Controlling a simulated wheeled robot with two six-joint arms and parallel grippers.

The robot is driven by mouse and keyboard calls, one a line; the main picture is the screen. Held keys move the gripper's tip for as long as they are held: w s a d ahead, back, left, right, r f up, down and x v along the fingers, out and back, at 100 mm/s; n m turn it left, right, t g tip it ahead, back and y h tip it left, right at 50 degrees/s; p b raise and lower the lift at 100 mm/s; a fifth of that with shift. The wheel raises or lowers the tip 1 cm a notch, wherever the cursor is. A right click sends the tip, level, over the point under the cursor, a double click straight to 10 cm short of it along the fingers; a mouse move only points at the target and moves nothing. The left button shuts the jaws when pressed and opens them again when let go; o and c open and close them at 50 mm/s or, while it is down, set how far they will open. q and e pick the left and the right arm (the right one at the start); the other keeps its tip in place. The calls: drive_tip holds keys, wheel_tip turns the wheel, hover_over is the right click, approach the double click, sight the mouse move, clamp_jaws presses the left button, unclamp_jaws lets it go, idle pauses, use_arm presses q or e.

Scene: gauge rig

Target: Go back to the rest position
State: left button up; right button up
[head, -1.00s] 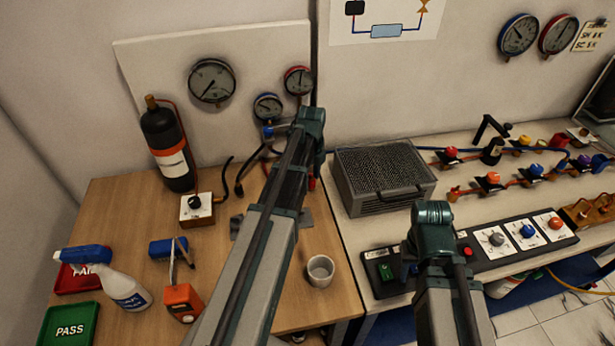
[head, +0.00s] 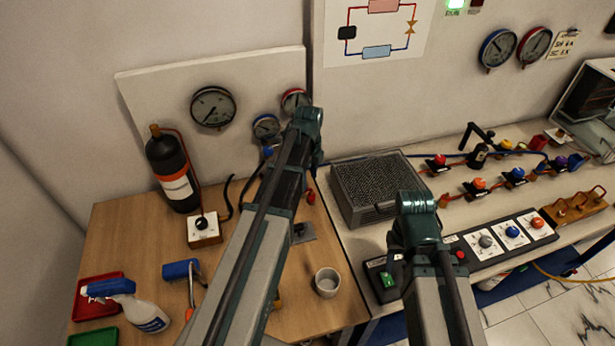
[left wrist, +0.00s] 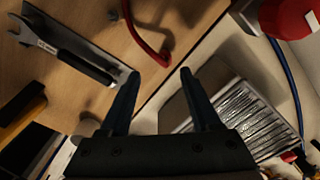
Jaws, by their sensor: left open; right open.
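My left gripper (left wrist: 157,84) is open in the left wrist view, with nothing between its two dark fingers. It is over the seam between the wooden bench (head: 120,235) and the pale bench (head: 350,240). In the head view my left forearm reaches up the middle and hides that gripper. My right arm stands at lower right in the head view; its gripper does not show. A wrench (left wrist: 62,50) lies on a grey plate (left wrist: 95,45) beside the left fingers in the wrist view.
A finned grey box (head: 378,185) stands between my arms. A white cup (head: 327,282) is on the wooden bench's right side. A black cylinder (head: 175,175), a spray bottle (head: 135,300) and a red tray (head: 88,308) are at left. A control panel (head: 500,240) is at right.

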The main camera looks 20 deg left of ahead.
idle(0.8)
use_arm(q)
drive_tip(key=s+d+n+y, duration=0.1)
drive_tip(key=s+d+n, duration=1.5)
drive_tip(key=s+d, duration=0.3)
drive_tip(key=shift+s+d, duration=0.15)
drive_tip(key=shift+d, duration=0.05)
